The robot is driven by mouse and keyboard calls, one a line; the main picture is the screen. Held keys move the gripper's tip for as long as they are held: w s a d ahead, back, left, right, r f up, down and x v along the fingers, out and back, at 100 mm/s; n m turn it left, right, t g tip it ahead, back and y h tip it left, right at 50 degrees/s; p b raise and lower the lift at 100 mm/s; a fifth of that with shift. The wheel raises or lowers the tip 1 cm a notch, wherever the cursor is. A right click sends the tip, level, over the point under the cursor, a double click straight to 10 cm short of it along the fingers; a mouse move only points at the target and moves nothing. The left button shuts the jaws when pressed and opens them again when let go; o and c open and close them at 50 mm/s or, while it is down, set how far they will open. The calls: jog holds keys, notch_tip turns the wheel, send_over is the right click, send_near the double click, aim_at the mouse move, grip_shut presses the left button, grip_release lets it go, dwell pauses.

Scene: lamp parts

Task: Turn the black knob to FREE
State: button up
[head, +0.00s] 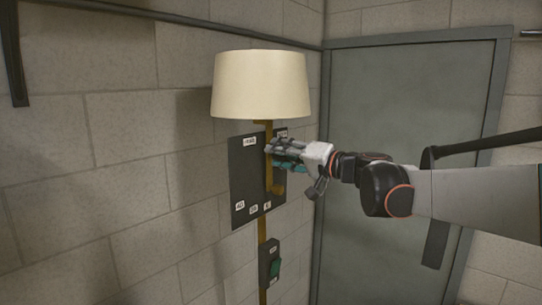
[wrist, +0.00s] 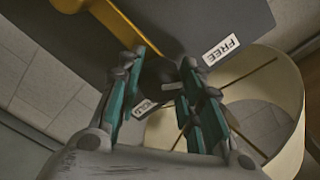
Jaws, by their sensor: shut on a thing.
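The black knob (wrist: 158,72) shows dark between my fingertips in the wrist view, against the dark panel. Its pointing direction is hard to make out. My gripper (head: 273,154) is at the panel (head: 245,178) just under the lampshade, with its fingers closed around the knob. The fingers also show in the wrist view (wrist: 160,66), one on each side of the knob. The white FREE label (wrist: 222,50) lies just right of the right fingertip in the wrist view. In the head view my fingers hide the knob.
A cream lampshade (head: 261,86) hangs just above my gripper. A brass bar (head: 269,172) with a projecting end runs down the panel, close to my fingers. A box with a green switch (head: 275,268) sits lower on the pole. A grey door (head: 405,105) stands behind my arm.

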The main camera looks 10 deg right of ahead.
jog(key=o, duration=1.1)
jog(key=shift+c, duration=0.2)
